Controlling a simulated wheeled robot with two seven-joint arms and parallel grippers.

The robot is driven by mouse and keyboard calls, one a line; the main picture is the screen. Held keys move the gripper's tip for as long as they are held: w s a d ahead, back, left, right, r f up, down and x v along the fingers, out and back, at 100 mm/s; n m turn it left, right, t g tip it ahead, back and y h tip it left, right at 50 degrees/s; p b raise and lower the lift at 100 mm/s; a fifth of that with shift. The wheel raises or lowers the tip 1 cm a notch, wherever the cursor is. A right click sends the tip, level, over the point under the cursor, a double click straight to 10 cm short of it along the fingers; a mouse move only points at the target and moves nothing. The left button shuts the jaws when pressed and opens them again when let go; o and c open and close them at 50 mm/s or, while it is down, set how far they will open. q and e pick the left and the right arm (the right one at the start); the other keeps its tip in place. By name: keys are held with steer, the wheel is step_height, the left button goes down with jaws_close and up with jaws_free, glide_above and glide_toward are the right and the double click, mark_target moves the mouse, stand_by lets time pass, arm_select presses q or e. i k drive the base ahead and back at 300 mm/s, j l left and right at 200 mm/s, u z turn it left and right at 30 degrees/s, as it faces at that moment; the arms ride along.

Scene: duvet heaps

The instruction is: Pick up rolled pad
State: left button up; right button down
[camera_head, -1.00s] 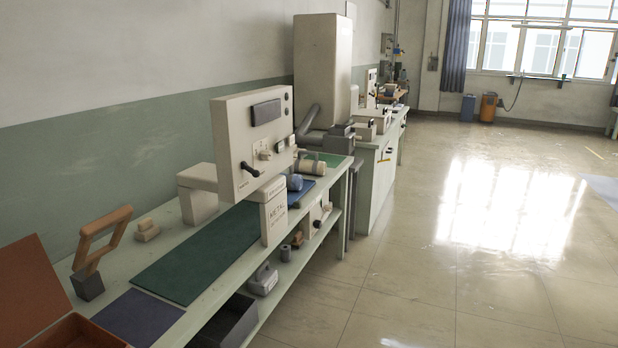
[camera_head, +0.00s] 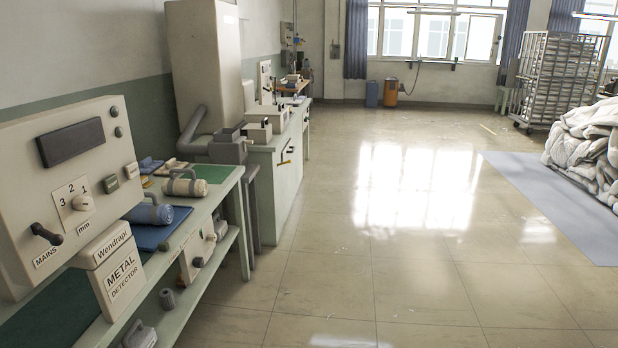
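Two rolled bundles lie on the workbench at the left. A cream roll (camera_head: 184,187) with a dark handle or strap lies on a green mat (camera_head: 212,174). A blue roll (camera_head: 150,213) lies nearer, on a blue mat (camera_head: 152,235), partly hidden behind the metal detector. I cannot tell which of the two is the rolled pad. Neither of my grippers shows in the view.
The metal detector (camera_head: 75,150) stands large at the near left on the bench. A grey cabinet (camera_head: 205,60) and a further counter (camera_head: 275,175) lie beyond. The floor at centre is clear. A white duvet heap (camera_head: 590,150) and a rack (camera_head: 555,80) stand at right.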

mark_target(193, 187)
steer(key=i+l+z, duration=0.15)
steer(key=i, duration=1.3)
steer(key=i+l+u, duration=0.15)
steer(key=i+u, duration=0.35)
steer(key=i+l+u, duration=1.4)
steer(key=k+l, duration=0.05)
steer(key=l, duration=0.05)
